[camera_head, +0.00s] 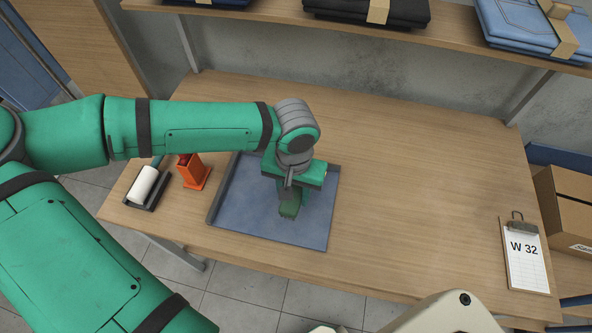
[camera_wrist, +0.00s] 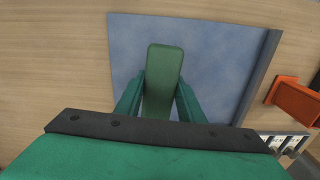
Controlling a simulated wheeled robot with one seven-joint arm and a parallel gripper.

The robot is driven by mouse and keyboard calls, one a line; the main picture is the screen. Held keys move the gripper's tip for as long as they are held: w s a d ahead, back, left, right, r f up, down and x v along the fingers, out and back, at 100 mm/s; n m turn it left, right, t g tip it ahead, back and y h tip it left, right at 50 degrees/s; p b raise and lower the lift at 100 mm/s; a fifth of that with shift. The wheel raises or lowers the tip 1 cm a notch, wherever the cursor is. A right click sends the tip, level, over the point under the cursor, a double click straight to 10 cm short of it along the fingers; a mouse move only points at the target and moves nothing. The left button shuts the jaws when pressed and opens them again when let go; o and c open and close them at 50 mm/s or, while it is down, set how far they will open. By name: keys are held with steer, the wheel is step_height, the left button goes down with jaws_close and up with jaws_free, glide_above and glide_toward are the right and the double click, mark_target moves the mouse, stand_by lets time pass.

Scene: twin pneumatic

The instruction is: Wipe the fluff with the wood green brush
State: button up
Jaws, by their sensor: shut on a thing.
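My gripper (camera_head: 288,190) is shut on the green brush (camera_head: 289,210) and holds it over the blue mat or tray (camera_head: 240,205) on the table. In the wrist view the brush (camera_wrist: 165,65) lies between my two green fingers (camera_wrist: 160,100) and points away from the wrist over the blue surface (camera_wrist: 215,60). I cannot tell whether the brush touches the surface. No fluff can be made out on the blue surface in either view.
An orange holder (camera_head: 194,172) and a white roll on a dark stand (camera_head: 144,186) are left of the blue surface. A clipboard marked W 32 (camera_head: 524,255) lies at the right. Folded clothes (camera_head: 520,25) are on the shelf above. The table's middle (camera_head: 420,170) is clear.

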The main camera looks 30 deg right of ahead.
steer(key=shift+w+d+r, duration=0.1)
steer(key=shift+r, duration=0.75)
steer(key=shift+s+r, duration=0.2)
steer(key=shift+r, duration=0.55)
steer(key=shift+f, duration=0.1)
